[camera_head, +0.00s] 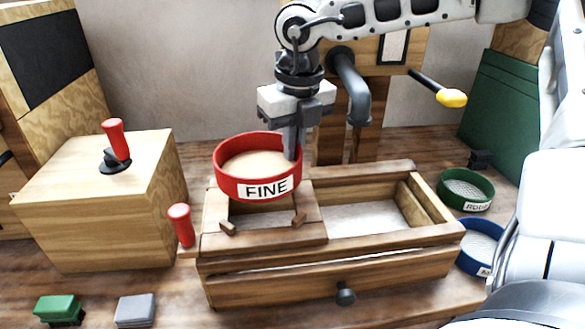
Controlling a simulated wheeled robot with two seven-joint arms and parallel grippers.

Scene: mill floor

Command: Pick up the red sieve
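The red sieve (230,185) is a round red ring with a pale mesh and a white label reading FINE. It appears at the left part of the wooden sifter box (390,236), over the frame there; I cannot tell whether it touches the wood. My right gripper (294,145) comes down from above at the sieve's right rim. One finger shows in front of the rim area, and the rim appears to be between the fingers. The far finger is hidden, so the grip on the rim is not fully visible. My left gripper is not in view.
A green sieve (484,189) and a blue sieve (468,265) lie right of the box. A wooden block with a red lever (116,140) stands left. A red handle (181,226) sits beside the box. Green (57,307) and grey (135,308) blocks lie front left. A yellow-tipped lever (451,98) juts out behind.

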